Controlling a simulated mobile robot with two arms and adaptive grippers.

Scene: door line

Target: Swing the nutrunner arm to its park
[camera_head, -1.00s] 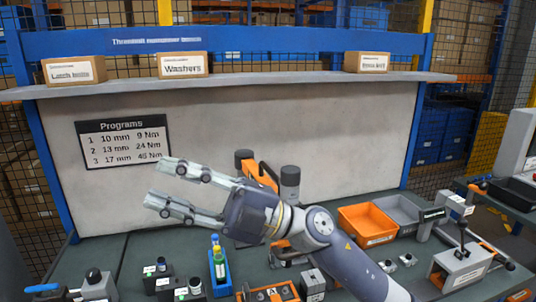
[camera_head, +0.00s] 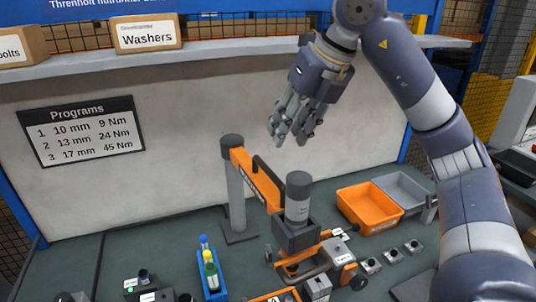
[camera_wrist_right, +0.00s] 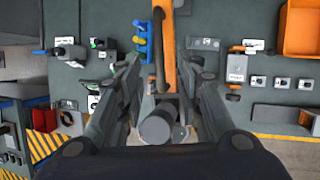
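The nutrunner arm is an orange beam (camera_head: 254,178) that runs from a grey post (camera_head: 235,190) toward the front right. At its near end is a dark and grey upright cylinder (camera_head: 298,200) in a dark holder. My right gripper (camera_head: 290,130) hangs above and behind that end, fingers pointing down, apart from it. In the right wrist view my right gripper (camera_wrist_right: 163,68) has its fingers spread, with the orange beam (camera_wrist_right: 166,45) and the cylinder (camera_wrist_right: 157,127) seen below between them. It holds nothing. A separate park for the arm cannot be made out. My left gripper is out of view.
A blue holder with bottles (camera_head: 210,272) stands left of the arm. An orange bin (camera_head: 369,207) and a grey bin (camera_head: 404,190) are at the right. Small blocks (camera_head: 392,255) lie in front of them. A shelf (camera_head: 200,56) runs above the back panel.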

